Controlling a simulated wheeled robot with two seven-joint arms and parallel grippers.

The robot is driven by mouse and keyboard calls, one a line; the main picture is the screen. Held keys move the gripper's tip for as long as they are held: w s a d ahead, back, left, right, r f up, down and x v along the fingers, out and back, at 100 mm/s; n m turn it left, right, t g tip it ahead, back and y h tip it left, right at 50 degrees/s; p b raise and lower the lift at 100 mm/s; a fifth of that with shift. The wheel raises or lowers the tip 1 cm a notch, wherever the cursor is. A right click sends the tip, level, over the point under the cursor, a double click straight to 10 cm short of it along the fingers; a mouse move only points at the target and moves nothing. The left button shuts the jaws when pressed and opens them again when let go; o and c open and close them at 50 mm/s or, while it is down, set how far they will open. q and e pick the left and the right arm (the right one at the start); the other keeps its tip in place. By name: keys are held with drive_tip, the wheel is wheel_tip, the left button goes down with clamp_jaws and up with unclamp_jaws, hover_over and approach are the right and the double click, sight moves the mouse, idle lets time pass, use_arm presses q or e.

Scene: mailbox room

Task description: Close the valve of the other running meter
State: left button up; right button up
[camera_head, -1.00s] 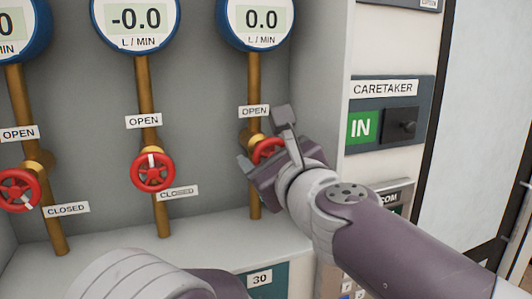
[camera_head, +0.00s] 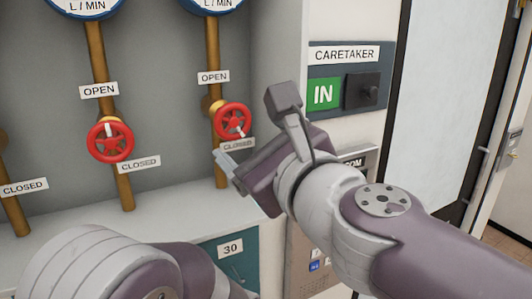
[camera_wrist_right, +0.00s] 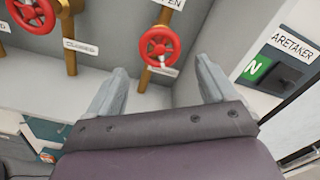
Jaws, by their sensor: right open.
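The right red valve wheel (camera_head: 232,121) sits on a brass pipe; its white mark points down-right, toward the CLOSED label (camera_head: 238,144). The middle red valve wheel (camera_head: 110,140) has its white mark pointing up, toward its OPEN label (camera_head: 98,90). My right gripper (camera_head: 238,168) is open and empty, just below and in front of the right wheel. In the right wrist view the right wheel (camera_wrist_right: 160,45) shows beyond the parted fingertips, apart from them. The meter dials above are cut off, so their readings are hidden. My left gripper is out of view.
A CARETAKER panel (camera_head: 344,55) with a green IN sign and a dark knob is right of the niche. A ledge (camera_head: 165,213) runs below the pipes. A teal panel marked 30 (camera_head: 232,255) and an intercom (camera_head: 308,250) are below. A CLOSED label (camera_head: 22,187) shows at far left.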

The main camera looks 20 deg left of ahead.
drive_tip(key=v, duration=0.3)
drive_tip(key=shift+s+d+f, duration=0.1)
drive_tip(key=shift+s+d, duration=0.15)
drive_tip(key=shift+s, duration=0.05)
drive_tip(key=w+d+f+n+g+h+b, duration=0.1)
drive_tip(key=d+f+n+g+h, duration=0.15)
drive_tip(key=f+n, duration=0.8)
drive_tip(key=d+f+n+g+h, duration=0.1)
drive_tip(key=f+n+g+h, duration=0.2)
drive_tip(key=f+n, duration=0.75)
drive_tip(key=s+d+f+g+h+b, duration=0.2)
drive_tip(key=d+f+g+h, duration=0.3)
drive_tip(key=d+f, duration=2.2)
drive_tip(key=d+h, duration=0.2)
drive_tip(key=h, duration=0.1)
drive_tip(key=shift+s+d+f+m+b, duration=0.2)
drive_tip(key=shift+s+d+m+b, duration=0.1)
drive_tip(key=shift+s+d+b, duration=0.1)
